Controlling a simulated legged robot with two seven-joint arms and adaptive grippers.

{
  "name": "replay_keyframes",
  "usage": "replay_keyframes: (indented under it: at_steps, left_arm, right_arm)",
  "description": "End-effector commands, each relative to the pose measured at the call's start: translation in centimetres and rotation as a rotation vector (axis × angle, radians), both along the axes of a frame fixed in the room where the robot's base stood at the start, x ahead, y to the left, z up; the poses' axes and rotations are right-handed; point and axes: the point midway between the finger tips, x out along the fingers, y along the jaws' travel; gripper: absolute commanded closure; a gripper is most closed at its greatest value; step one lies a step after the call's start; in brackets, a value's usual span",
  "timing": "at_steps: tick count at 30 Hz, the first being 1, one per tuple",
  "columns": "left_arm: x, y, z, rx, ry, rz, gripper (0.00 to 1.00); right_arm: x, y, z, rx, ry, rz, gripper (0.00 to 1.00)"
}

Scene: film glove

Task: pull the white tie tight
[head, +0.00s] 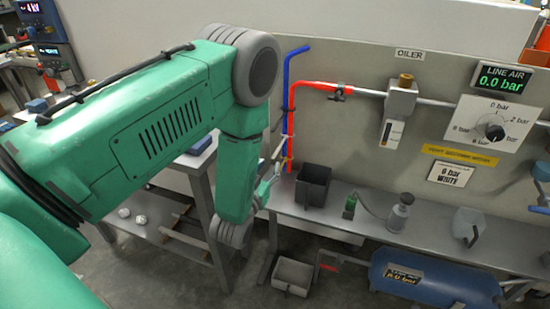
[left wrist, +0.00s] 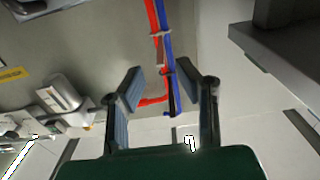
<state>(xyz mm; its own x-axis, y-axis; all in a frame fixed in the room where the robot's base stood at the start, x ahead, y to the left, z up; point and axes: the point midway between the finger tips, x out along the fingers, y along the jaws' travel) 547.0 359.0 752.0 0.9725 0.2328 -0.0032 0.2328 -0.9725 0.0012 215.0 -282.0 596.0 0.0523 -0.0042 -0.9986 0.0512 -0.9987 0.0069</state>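A red hose (head: 292,100) and a blue hose (head: 286,120) run side by side down the wall panel. In the left wrist view the red hose (left wrist: 152,15) and blue hose (left wrist: 165,20) pass together, with a pale band (left wrist: 160,34) and a darker band (left wrist: 167,73) around them. I cannot tell which band is the white tie. My left gripper (head: 272,172) is beside the lower hoses. In the left wrist view its fingers (left wrist: 170,80) are apart, with the hoses showing in the gap and nothing gripped. My right gripper is not in view.
A black bin (head: 313,185), a pump bottle (head: 400,212) and a clear jug (head: 467,224) stand on the grey bench. A blue air tank (head: 430,281) is below. The pressure dial (head: 494,128) and the line air display (head: 502,79), reading 0.0 bar, are on the panel.

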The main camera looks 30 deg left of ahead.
Motion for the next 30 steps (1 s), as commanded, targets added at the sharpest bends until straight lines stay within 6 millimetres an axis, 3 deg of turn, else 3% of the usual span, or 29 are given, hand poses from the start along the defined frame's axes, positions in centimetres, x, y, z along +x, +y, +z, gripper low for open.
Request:
replay_keyframes:
  at_steps: [3,10,30]
  left_arm:
    - [-2.4,-0.5,-0.2,0.0,0.004,0.0,0.71]
    - [-5.1,-1.1,-0.2,0.0,0.002,0.0,0.71]
    - [-5.6,-1.3,-0.4,-0.003,0.014,-0.001,0.71]
  right_arm:
    - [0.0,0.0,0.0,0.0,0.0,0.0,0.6]
    - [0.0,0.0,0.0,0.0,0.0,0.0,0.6]
    - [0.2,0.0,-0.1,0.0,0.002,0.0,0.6]
